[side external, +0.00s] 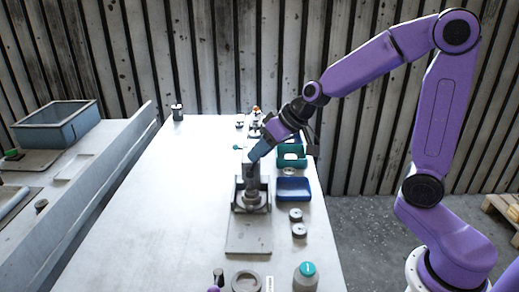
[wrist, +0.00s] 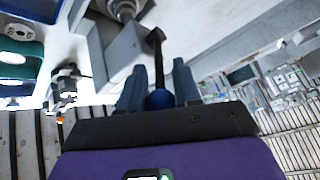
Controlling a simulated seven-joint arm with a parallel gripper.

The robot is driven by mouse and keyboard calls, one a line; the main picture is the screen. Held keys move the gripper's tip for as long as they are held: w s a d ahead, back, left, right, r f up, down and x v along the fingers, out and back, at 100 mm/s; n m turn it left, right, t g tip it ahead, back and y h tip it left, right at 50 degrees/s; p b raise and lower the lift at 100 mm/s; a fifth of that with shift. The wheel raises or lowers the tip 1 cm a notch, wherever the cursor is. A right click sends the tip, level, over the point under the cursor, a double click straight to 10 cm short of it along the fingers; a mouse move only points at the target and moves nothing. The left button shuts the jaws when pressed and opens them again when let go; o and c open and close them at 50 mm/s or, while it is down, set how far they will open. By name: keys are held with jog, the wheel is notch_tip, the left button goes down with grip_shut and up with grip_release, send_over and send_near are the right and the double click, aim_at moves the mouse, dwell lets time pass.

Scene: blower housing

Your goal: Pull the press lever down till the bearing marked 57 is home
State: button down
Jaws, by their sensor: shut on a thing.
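The grey press (side external: 252,192) stands on a flat plate in the middle of the table; part of it also shows in the wrist view (wrist: 127,45). Its black lever (wrist: 157,55) ends in a blue ball knob (wrist: 160,99). My gripper (wrist: 160,90) is shut on the knob, with one finger on each side of it. In the side view my gripper (side external: 262,150) is just above the top of the press and tilted down to the left. The bearing marked 57 cannot be made out; no number is readable in either view.
A green bin (side external: 292,161) and a blue bin (side external: 293,189) stand right of the press. Two round grey parts (side external: 298,230) lie in front of them. A ring (side external: 246,282) and a teal-capped container (side external: 306,276) are at the near edge. The table's left side is clear.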

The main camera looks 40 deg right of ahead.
jog(key=shift+s+d, duration=0.1)
jog(key=shift+d, duration=0.05)
dwell(0.5)
jog(key=c, duration=0.9)
grip_release()
jog(key=shift+f, duration=0.1)
jog(key=shift+c, duration=0.2)
jog(key=shift+s+y, duration=0.1)
jog(key=shift+y, duration=0.2)
jog(key=v, duration=1.7)
jog(key=shift+s, duration=0.3)
